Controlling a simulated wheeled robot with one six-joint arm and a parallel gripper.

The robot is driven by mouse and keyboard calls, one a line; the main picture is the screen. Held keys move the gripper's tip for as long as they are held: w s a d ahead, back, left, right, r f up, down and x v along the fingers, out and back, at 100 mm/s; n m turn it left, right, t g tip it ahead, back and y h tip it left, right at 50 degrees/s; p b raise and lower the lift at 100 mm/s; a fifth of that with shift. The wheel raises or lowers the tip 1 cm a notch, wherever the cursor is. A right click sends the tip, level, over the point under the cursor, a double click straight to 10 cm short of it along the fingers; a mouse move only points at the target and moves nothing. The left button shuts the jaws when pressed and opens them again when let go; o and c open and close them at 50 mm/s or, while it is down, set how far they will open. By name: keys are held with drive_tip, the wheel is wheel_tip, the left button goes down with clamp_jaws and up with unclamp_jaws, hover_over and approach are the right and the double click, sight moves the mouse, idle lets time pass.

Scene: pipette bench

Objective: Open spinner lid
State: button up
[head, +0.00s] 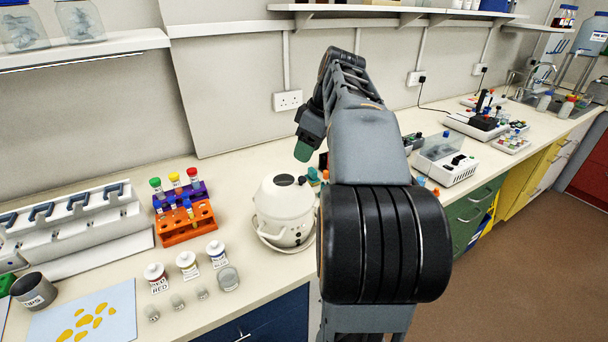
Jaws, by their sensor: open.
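The spinner (285,222) is a rounded white machine on the bench, left of my arm. Its lid (274,190) is the domed white top with a dark round spot, and it looks closed. A pale curved handle or band runs around the front of the spinner. My gripper (305,150) is above and slightly right of the lid, apart from it, with a green fingertip pointing down. It is open and I see nothing held in it. My arm hides part of the bench to the right of the spinner.
Small labelled bottles (187,264) and a clear beaker (228,279) stand in front of the rack. A pipette stand (80,225) is at the far left. A wall shelf (85,50) hangs above.

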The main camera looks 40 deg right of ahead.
sight(303, 178)
drive_tip(key=d+r+n, duration=0.1)
drive_tip(key=d+n, duration=0.1)
drive_tip(key=d, duration=0.3)
drive_tip(key=shift+y, duration=0.3)
drive_tip(key=x, duration=0.8)
drive_tip(key=b+x, duration=0.1)
drive_tip(key=x, duration=0.3)
drive_tip(key=shift+a, duration=0.25)
drive_tip(key=shift+c, duration=0.3)
clamp_jaws()
